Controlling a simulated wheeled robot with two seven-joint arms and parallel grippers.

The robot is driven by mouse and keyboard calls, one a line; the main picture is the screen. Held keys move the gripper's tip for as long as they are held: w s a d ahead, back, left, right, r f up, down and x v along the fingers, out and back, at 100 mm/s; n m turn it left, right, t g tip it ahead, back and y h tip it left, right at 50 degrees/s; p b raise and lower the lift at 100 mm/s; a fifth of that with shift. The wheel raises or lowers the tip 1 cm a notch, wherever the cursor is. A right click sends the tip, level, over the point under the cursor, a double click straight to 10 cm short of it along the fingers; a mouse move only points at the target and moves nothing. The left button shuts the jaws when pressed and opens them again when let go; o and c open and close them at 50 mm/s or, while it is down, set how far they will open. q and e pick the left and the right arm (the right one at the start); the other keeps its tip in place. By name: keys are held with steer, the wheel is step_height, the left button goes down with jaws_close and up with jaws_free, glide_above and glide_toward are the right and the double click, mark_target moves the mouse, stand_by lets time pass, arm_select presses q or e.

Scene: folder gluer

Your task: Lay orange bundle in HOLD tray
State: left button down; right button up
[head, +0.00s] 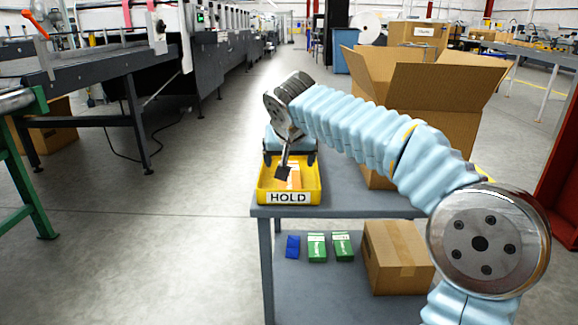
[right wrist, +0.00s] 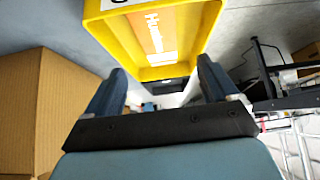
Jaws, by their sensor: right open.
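The orange bundle (head: 294,177) lies inside the yellow HOLD tray (head: 288,198) on the grey table. In the right wrist view the bundle (right wrist: 153,33) shows as an orange strip with white lettering on the floor of the tray (right wrist: 197,30). My right gripper (head: 283,172) is over the tray, beside the bundle in the head view. Its fingers (right wrist: 160,85) are spread, with nothing held between them. Part of the bundle is hidden by the gripper in the head view. My left gripper is not in view.
A large open cardboard box (head: 425,95) stands on the table (head: 345,185), right of the tray. The lower shelf (head: 330,290) holds a blue bundle (head: 292,247), two green bundles (head: 317,247) and a closed carton (head: 397,258). Floor left of the table is clear.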

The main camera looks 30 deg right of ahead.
steer(key=v, duration=0.3)
steer(key=shift+s+r, duration=0.15)
steer(key=shift+a, duration=0.1)
stand_by(2.2)
